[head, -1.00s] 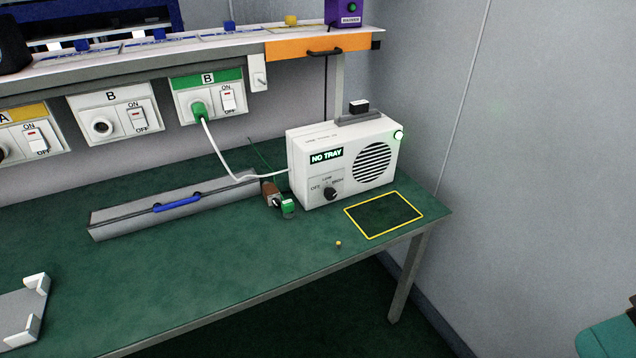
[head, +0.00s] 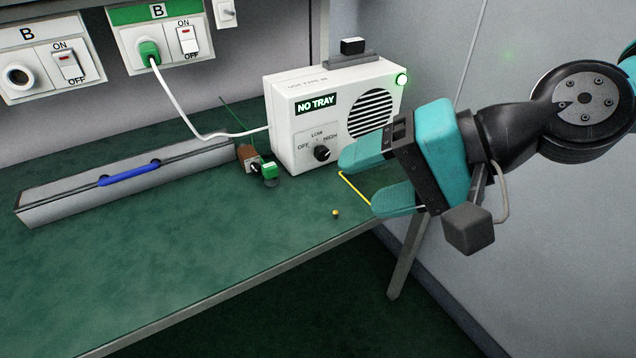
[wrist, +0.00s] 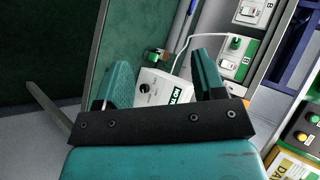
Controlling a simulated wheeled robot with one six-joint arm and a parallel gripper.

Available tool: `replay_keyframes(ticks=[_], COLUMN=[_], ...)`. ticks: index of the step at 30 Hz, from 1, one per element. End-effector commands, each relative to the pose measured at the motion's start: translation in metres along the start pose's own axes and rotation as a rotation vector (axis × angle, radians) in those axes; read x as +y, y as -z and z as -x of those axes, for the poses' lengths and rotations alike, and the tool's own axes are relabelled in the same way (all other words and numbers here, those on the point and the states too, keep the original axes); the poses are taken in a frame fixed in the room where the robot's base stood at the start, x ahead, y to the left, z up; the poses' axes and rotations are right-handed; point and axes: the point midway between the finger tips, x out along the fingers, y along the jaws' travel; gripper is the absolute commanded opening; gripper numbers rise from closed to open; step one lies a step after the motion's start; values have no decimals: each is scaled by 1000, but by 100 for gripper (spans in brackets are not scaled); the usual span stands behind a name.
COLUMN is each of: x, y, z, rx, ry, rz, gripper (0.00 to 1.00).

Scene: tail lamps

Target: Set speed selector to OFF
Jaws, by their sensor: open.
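The speed selector is a black round knob (head: 322,153) on the front of a white box-shaped unit (head: 285,128). Labels OFF, LOW and HIGH stand around it; its small white pointer mark is too small to read surely. A "NO TRAY" sign is lit above it. In the wrist view the knob (wrist: 144,88) shows between the fingers, on the white panel. My gripper (head: 358,183) is open and empty, with teal fingers, to the right of the knob and apart from it in the head view. It hides part of the yellow outline on the bench.
A green plug (head: 149,52) with a white cable runs to the unit. A small yellow bead (head: 335,213) sits near the bench's front edge. The front middle is clear.

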Motion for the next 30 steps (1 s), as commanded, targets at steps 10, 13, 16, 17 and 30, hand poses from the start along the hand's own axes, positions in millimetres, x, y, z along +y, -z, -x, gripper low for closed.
replay_keyframes(ticks=[10,13,16,17,30], x=[104,135,157,162,150], y=[94,118,134,137,174], z=[-103,-110,-112,-112,-126], rx=[170,198,217,223,233], ry=[697,853,965,988,1049], rz=[-1146,-1394,-1562,-1596,-1682], gripper=[63,63,63,63,63])
